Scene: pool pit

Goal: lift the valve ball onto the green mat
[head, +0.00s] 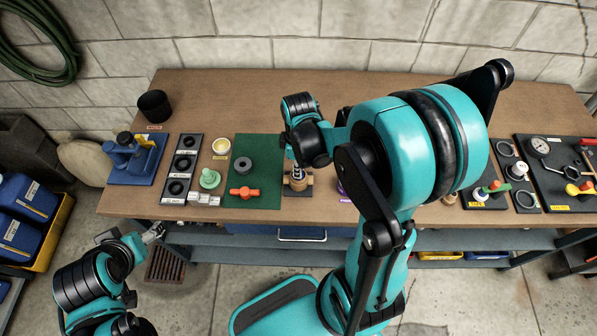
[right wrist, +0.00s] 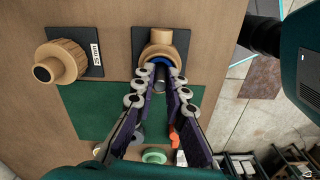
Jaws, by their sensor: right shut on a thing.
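The brass valve body (head: 298,189) stands on a black plate right of the green mat (head: 264,148). It also shows in the right wrist view (right wrist: 163,38), with a blue ring in its mouth. My right gripper (head: 298,172) is over the mouth. In the right wrist view its fingers (right wrist: 159,80) are shut on a small silvery thing (right wrist: 159,87), which looks like the valve ball. The fingers mostly hide it; I cannot tell whether it is clear of the mouth. My left gripper (head: 153,232) is off the bench's front left, too small to judge.
A grey ring (head: 242,163) and an orange handle (head: 244,192) lie on the mat, with bare green around them. Left of it are a light green part (head: 209,178) and a yellowish cup (head: 221,146). A second brass part (right wrist: 62,62) stands beside the valve body.

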